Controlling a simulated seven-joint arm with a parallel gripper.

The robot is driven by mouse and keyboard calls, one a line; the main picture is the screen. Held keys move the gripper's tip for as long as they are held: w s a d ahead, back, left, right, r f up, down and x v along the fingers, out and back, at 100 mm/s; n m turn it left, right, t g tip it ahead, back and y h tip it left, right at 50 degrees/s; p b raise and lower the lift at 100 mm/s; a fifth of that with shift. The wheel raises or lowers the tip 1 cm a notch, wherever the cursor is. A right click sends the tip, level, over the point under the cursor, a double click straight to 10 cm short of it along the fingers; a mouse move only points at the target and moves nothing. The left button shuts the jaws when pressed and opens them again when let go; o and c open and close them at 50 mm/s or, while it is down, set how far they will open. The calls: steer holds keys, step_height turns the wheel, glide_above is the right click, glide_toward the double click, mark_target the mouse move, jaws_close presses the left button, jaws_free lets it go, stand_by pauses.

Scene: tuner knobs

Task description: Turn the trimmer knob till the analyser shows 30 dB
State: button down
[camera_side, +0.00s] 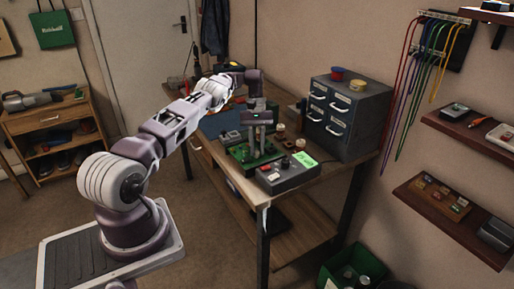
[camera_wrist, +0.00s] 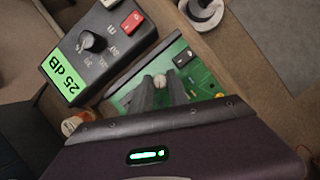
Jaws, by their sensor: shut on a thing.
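The analyser (camera_wrist: 103,50) is a dark box beside the board, and its green display (camera_wrist: 66,75) reads 25 dB in the wrist view. It also shows in the side view (camera_side: 287,175), where the reading is too small to tell. The green circuit board (camera_wrist: 203,80) lies next to it. My gripper (camera_wrist: 160,84) points down over the board, its two grey fingers shut on the small pale trimmer knob (camera_wrist: 160,79). The fingers hide most of the knob. In the side view my gripper (camera_side: 257,152) is over the board, and the knob cannot be made out.
The analyser carries a black dial (camera_wrist: 92,41) with a white pointer and a red button (camera_wrist: 132,21). A grey drawer cabinet (camera_side: 346,115) stands behind on the bench. Small jars and parts lie near the board. A white spool-like thing (camera_wrist: 203,10) is at the wrist view's top.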

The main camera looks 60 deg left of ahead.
steer(key=c, duration=1.6)
jaws_free()
steer(key=shift+o, duration=0.2)
step_height(320, 180, up, 10)
steer(key=shift+o, duration=1.4)
steer(key=w+a+f+n+t+y, duration=0.2)
steer(key=w+a+y, duration=0.1)
steer(key=y, duration=0.1)
steer(key=s+d+y, duration=0.1)
steer(key=d, duration=0.1)
steer(key=s+d+f+m+t+y, duration=0.1)
steer(key=s+d, duration=0.1)
steer(key=s+d+f+m+t+y, duration=0.1)
steer(key=d+y, duration=0.1)
steer(key=shift+s+d+f, duration=0.15)
steer(key=shift+s, duration=0.2)
steer(key=x, duration=0.6)
steer(key=shift+f, duration=0.15)
